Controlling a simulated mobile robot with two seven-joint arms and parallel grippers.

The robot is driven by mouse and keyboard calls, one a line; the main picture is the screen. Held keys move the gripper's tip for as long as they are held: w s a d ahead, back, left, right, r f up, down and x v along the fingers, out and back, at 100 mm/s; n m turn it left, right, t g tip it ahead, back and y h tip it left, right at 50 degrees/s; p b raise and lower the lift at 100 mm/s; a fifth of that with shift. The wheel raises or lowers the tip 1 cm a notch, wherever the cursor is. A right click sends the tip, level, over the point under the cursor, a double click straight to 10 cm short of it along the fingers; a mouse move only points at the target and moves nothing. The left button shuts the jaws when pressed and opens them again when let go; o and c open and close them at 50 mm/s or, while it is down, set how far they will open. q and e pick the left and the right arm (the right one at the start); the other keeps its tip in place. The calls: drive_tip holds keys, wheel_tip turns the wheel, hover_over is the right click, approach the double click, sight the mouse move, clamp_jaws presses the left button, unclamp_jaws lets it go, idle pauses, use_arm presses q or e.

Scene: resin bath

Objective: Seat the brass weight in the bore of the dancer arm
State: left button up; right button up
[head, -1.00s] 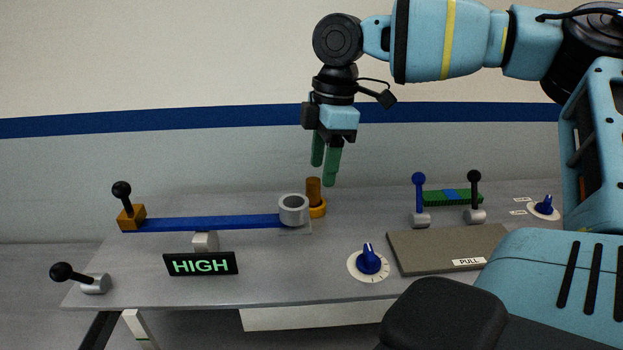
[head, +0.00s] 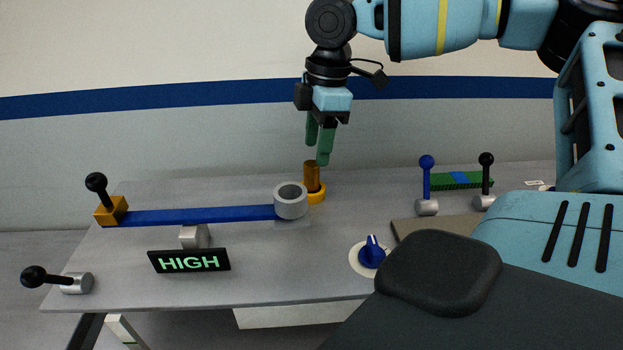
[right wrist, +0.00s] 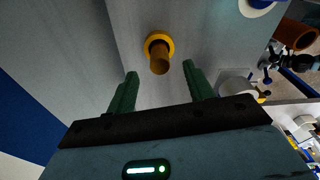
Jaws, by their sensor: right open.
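The brass weight (head: 312,176) stands upright in a yellow ring holder (head: 317,194) on the panel, behind the dancer arm's end. In the right wrist view the weight (right wrist: 159,62) shows ahead, between the lines of the two fingers. The dancer arm (head: 200,216) is a blue bar with an open grey cup (head: 290,203) at its right end; the cup's bore looks empty. My right gripper (head: 319,160) points down with green fingers, open and empty, above the weight; it also shows in the right wrist view (right wrist: 160,78). My left gripper is not in view.
A HIGH sign (head: 189,261) stands in front of the bar. Black-knobbed levers are at the left (head: 97,184). A blue dial (head: 371,253), a blue lever (head: 427,180) and a black lever (head: 486,178) are to the right. A wall is behind the panel.

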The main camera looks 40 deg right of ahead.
sight(311, 164)
drive_tip(key=shift+w+a+f+p, duration=0.1)
drive_tip(key=shift+a+f, duration=0.05)
drive_tip(key=shift+f, duration=0.7)
drive_tip(key=shift+w+a+f+p, duration=0.1)
drive_tip(key=shift+a+f, duration=0.05)
drive_tip(key=shift+f, duration=0.65)
drive_tip(key=shift+w+a+f+p, duration=0.1)
drive_tip(key=shift+a+f, duration=0.05)
drive_tip(key=shift+f, duration=0.7)
drive_tip(key=shift+c, duration=0.4)
drive_tip(key=c, duration=1)
drive_tip(key=shift+r, duration=0.15)
wheel_tip(311, 164, up, 28)
drive_tip(key=shift+f, duration=0.1)
